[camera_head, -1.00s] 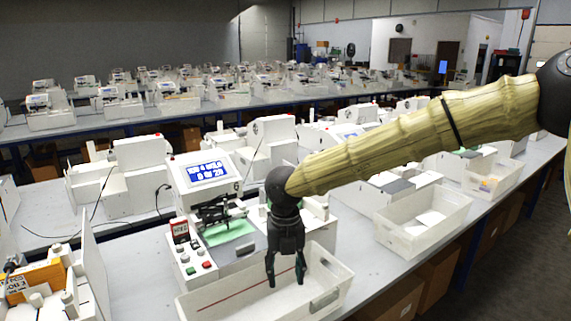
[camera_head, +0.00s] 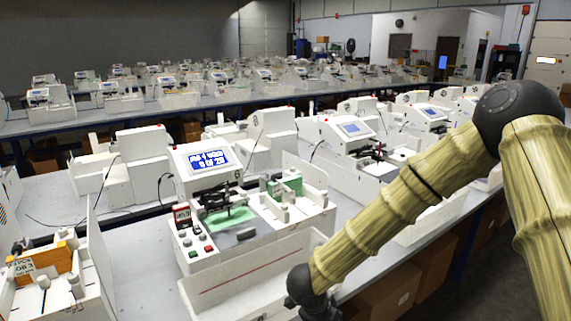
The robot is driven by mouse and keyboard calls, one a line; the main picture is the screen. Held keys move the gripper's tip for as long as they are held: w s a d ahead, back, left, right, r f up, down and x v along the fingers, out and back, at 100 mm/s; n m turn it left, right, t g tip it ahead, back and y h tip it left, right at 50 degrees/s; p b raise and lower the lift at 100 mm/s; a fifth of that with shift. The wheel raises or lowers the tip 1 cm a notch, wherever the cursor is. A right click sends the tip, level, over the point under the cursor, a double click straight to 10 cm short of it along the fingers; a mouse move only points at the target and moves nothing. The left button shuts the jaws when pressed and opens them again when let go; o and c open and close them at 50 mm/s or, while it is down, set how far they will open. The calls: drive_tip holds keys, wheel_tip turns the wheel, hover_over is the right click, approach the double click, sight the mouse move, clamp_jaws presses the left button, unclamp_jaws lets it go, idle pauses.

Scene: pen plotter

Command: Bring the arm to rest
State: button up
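My arm comes in from the right edge, bent at a dark round joint, with its wooden-looking forearm slanting down to the lower middle. The dark wrist ends at the bottom edge, in front of the white tray (camera_head: 225,285). My gripper is out of the frame below, so its fingers are hidden. The nearest pen plotter (camera_head: 202,173) stands behind the tray with a lit blue screen. A green sheet (camera_head: 228,219) lies on its bed.
An orange box (camera_head: 40,262) sits in a white machine at the lower left. More plotters line the tables behind. Brown cartons (camera_head: 390,292) stand under the table on the right. The floor (camera_head: 470,282) at the lower right is partly clear.

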drive_tip(key=s+d+f+n+t+b, duration=0.1)
drive_tip(key=s+d+f+n, duration=0.4)
drive_tip(key=f, duration=0.4)
drive_tip(key=s+d+f+n+b, duration=0.1)
drive_tip(key=s+d+f+n, duration=0.1)
drive_tip(key=s+f+n, duration=0.65)
drive_tip(key=s+d+f+n+g+y+b, duration=0.1)
drive_tip(key=s+f+n, duration=0.4)
drive_tip(key=s, duration=0.5)
drive_tip(key=s+d+f+n+g+y+b, duration=0.1)
drive_tip(key=s+d+f+n+g+y, duration=0.1)
drive_tip(key=s+n, duration=0.4)
drive_tip(key=s+d+f, duration=0.1)
drive_tip(key=s+f, duration=0.1)
drive_tip(key=s, duration=0.3)
drive_tip(key=shift+d+f+n+y, duration=0.3)
drive_tip(key=shift+d+f+n, duration=0.05)
